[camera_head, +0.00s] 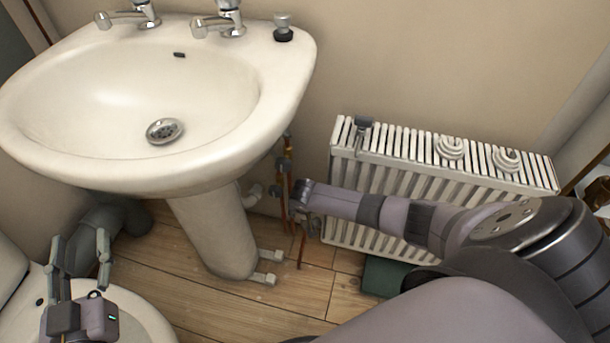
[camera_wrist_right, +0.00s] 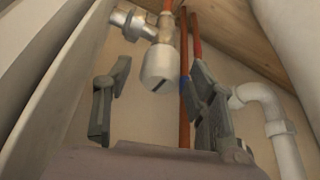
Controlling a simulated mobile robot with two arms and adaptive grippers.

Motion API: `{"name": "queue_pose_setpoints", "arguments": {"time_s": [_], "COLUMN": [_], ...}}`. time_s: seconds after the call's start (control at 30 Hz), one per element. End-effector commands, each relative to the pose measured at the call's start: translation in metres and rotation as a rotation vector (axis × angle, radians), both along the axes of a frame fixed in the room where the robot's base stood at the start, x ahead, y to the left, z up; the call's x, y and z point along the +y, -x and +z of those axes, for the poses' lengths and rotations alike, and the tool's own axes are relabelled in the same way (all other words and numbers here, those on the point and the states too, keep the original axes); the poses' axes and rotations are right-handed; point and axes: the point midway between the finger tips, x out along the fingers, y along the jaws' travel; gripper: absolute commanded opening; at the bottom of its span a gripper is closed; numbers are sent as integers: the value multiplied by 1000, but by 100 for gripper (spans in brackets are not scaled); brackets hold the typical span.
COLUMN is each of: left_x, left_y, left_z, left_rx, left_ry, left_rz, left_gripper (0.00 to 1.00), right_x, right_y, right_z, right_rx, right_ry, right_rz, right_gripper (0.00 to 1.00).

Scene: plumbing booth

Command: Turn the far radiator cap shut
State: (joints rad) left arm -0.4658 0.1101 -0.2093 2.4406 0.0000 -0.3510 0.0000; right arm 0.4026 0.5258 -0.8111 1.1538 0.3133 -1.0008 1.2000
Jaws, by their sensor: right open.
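A white radiator cap (camera_wrist_right: 158,66) with a dark slot in its end sits on a metal valve (camera_wrist_right: 140,25) in the right wrist view. My right gripper (camera_wrist_right: 160,88) is open, one finger on each side of the cap in that view. I cannot tell whether the fingers touch it. In the head view my right arm reaches left across the radiator (camera_head: 400,185), and its gripper is at the copper pipes by the radiator's left end. The cap cannot be made out there. My left gripper (camera_head: 80,240) is open and empty at lower left, above a white toilet (camera_head: 145,318).
Copper pipes (camera_wrist_right: 185,85) and a white bent pipe (camera_wrist_right: 270,105) stand close beside my right gripper. A basin (camera_head: 185,182) on a pedestal (camera_head: 215,235) is left of the radiator. White coils (camera_head: 450,148) lie on the radiator top. White-capped fittings (camera_head: 272,256) stand near the floor.

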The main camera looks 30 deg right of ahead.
Motion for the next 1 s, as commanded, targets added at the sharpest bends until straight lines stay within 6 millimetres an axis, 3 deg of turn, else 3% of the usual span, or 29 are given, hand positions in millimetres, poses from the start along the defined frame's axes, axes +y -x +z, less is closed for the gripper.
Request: {"name": "queue_pose_setpoints", "arguments": {"time_s": [0.17, 0.87, 1.0], "left_x": [0, 0, 0], "left_y": [0, 0, 0], "left_z": [0, 0, 0], "left_rx": [0, 1, 2], "left_ry": [0, 0, 0], "left_rz": [0, 0, 0], "left_gripper": [40, 40, 40], "right_x": [0, 0, 0], "right_y": [0, 0, 0], "right_z": [0, 0, 0], "right_rx": [0, 0, 1], "right_ry": [0, 0, 0], "right_rz": [0, 0, -2], "right_gripper": [51, 5, 3]}}
